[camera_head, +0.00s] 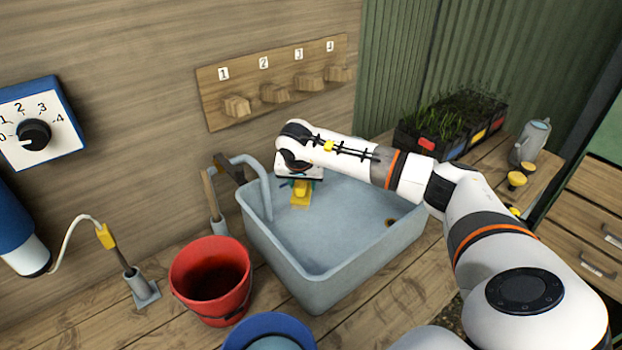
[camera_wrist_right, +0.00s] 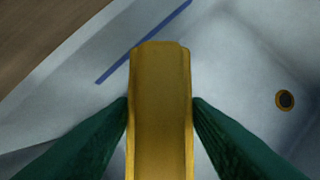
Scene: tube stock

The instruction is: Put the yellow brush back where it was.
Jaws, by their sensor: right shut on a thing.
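The yellow brush (camera_head: 301,197) is in my right gripper (camera_head: 300,182), over the grey basin (camera_head: 305,278) near its back left part. In the right wrist view the yellow piece (camera_wrist_right: 160,110) stands between the two green fingers of the right gripper (camera_wrist_right: 160,112), which press on its sides. Its far end points at the basin floor; I cannot tell whether it touches. No bristles show. A board (camera_head: 270,88) on the wall carries wooden pegs numbered 1 to 4, with nothing hanging on them. My left gripper is not in view.
A red bucket (camera_head: 208,312) and a blue bucket (camera_head: 268,322) stand before the basin. A grey tap (camera_head: 250,160) rises at its left rim. A planter (camera_head: 450,145), a grey can (camera_head: 531,140) and yellow knobs (camera_head: 516,179) are right. A dial box (camera_head: 40,145) hangs left.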

